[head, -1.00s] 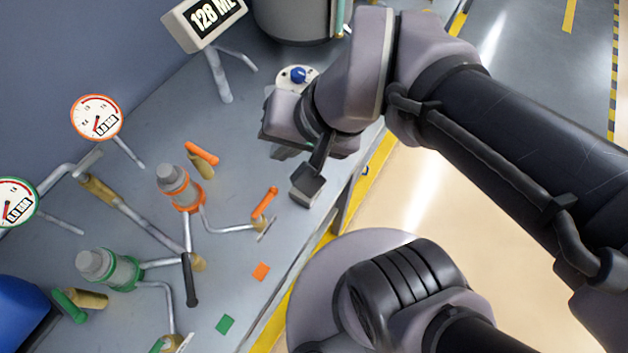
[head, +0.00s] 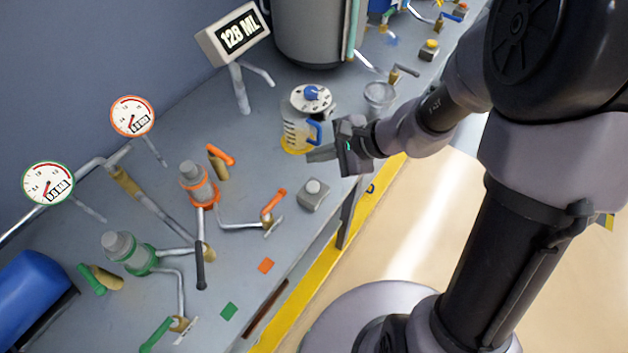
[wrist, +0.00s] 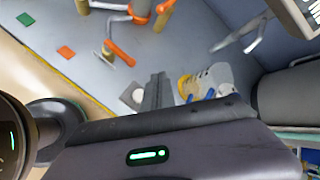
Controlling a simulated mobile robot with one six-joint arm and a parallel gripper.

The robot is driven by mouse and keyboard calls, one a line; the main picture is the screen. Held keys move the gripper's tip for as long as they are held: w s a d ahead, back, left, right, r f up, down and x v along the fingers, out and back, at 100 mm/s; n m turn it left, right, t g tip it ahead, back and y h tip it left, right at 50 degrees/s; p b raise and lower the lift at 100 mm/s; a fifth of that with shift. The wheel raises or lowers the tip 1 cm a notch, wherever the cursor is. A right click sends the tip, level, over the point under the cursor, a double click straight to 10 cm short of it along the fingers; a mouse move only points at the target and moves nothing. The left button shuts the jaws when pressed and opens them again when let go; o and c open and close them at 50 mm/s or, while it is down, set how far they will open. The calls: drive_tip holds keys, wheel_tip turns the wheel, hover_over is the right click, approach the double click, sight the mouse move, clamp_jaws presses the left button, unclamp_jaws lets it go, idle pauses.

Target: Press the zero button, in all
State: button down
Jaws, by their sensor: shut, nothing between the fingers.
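A small grey box with a pale round button (head: 313,190) sits on the bench near its front edge, right of the orange valve parts. I see no label on it. It also shows in the wrist view (wrist: 133,96), just left of my fingers. My gripper (head: 312,153) is shut and empty, above and beyond the button box, with its fingers pointing left beside the jug. In the wrist view my fingers (wrist: 158,90) lie together. The display (head: 239,37) on a stand reads 128 ML.
A clear jug (head: 293,132) with a yellow base and blue handle stands close to my fingers, a blue-knobbed dial (head: 312,97) at its top. Orange (head: 195,180) and green (head: 125,250) valves stand left.

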sight(317, 187)
wheel_tip(317, 187, down, 8)
drive_tip(key=b, duration=0.7)
drive_tip(key=shift+f, duration=0.35)
drive_tip(key=shift+b, duration=0.3)
idle(1.0)
drive_tip(key=shift+f+b, duration=0.4)
drive_tip(key=shift+b, duration=0.15)
drive_tip(key=shift+f+b, duration=0.55)
drive_tip(key=shift+b, duration=0.05)
idle(0.5)
drive_tip(key=shift+r, duration=0.15)
drive_tip(key=shift+r+p, duration=0.65)
drive_tip(key=shift+r, duration=0.15)
drive_tip(key=shift+r, duration=0.15)
